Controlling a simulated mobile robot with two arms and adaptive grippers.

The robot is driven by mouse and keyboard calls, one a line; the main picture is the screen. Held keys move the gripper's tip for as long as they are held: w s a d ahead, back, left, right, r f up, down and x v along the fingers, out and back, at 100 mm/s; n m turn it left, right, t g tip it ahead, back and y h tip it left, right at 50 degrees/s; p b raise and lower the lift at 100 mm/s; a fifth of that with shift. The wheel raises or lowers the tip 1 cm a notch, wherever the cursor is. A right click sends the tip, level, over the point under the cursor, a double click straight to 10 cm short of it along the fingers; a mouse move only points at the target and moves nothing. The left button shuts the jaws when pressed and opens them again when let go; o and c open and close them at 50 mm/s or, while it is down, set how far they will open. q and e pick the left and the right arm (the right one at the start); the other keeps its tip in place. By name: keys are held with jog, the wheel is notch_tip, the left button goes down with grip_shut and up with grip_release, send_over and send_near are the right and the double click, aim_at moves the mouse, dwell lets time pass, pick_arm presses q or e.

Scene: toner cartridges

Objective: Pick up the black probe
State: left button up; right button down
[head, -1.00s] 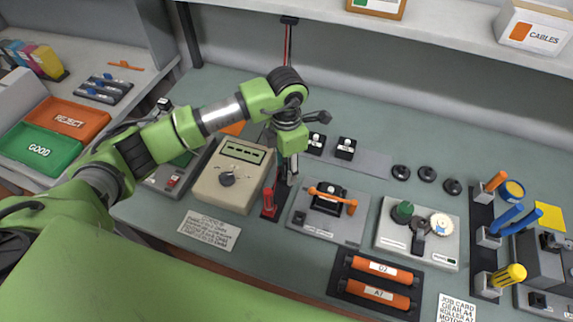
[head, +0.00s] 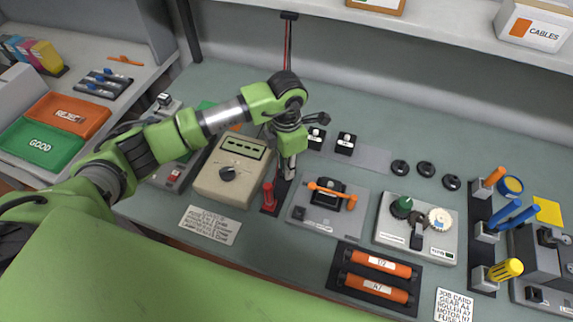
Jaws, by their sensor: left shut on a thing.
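My left gripper (head: 288,172) reaches down over the bench just right of the beige meter. It is shut on the black probe (head: 283,187), which is mostly hidden by the fingers and is small and dark in this view. The probe is at the dark probe stand (head: 272,209); I cannot tell whether it is clear of it. A red probe (head: 268,194) stands upright in the same stand, to the left and nearer. My right gripper is not in view.
The beige meter (head: 232,170) is close on the left. A grey fixture with an orange-handled part (head: 331,192) is close on the right. Orange rollers (head: 375,287) lie in a black tray in front. Two black-and-white blocks (head: 346,143) stand behind. Open bench lies at the back right.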

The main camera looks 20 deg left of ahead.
pick_arm(q)
jog(key=shift+w+r+b, duration=0.1)
jog(key=shift+r+b, duration=0.4)
jog(key=shift+r, duration=0.15)
jog(key=shift+r+b, duration=0.55)
jog(key=shift+r, duration=0.15)
jog(key=s+d+r+b, duration=0.3)
jog(key=s+d+r, duration=0.1)
jog(key=s+r, duration=0.6)
jog(key=s, duration=0.3)
jog(key=shift+s+d, duration=0.2)
jog(key=shift+s, duration=0.1)
